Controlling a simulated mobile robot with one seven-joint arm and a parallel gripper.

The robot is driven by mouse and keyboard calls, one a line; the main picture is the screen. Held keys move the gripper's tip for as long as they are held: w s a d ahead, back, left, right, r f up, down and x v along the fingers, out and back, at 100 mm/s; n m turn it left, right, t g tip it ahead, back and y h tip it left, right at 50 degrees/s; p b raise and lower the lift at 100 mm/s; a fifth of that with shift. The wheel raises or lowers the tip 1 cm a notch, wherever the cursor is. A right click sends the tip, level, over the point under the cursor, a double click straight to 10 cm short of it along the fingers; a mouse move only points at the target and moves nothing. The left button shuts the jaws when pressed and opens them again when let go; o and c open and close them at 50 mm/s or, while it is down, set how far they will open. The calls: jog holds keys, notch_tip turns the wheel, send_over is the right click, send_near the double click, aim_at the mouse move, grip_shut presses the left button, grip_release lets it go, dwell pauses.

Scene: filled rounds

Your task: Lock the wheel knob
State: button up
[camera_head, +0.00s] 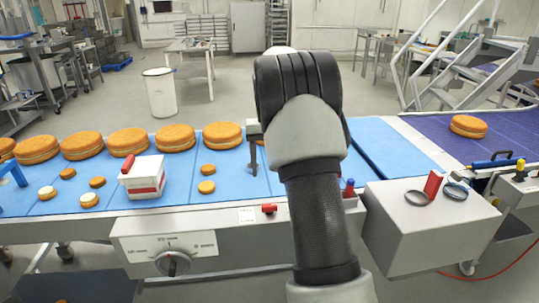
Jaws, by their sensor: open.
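A dark round knob (173,263) with a pale pointer sits on a light panel (135,250) with printed markings, on the front of the conveyor at lower left. A small red knob (268,209) sticks out of the conveyor's front rail beside a white label (247,215). I cannot tell for certain which one is the wheel knob, or its lock state. My gripper (254,160) is mostly hidden behind my arm; one grey finger part shows at its left, over the blue belt. It is open, apart from both knobs and up from the panel.
Large round cakes (175,138) and several small ones (207,187) lie on the blue belt (120,195). A white box (143,178) with a red handle stands there. A grey box (435,225) at right carries dark rings and a red block (433,183).

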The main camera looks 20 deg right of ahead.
jog(key=shift+r, duration=1.8)
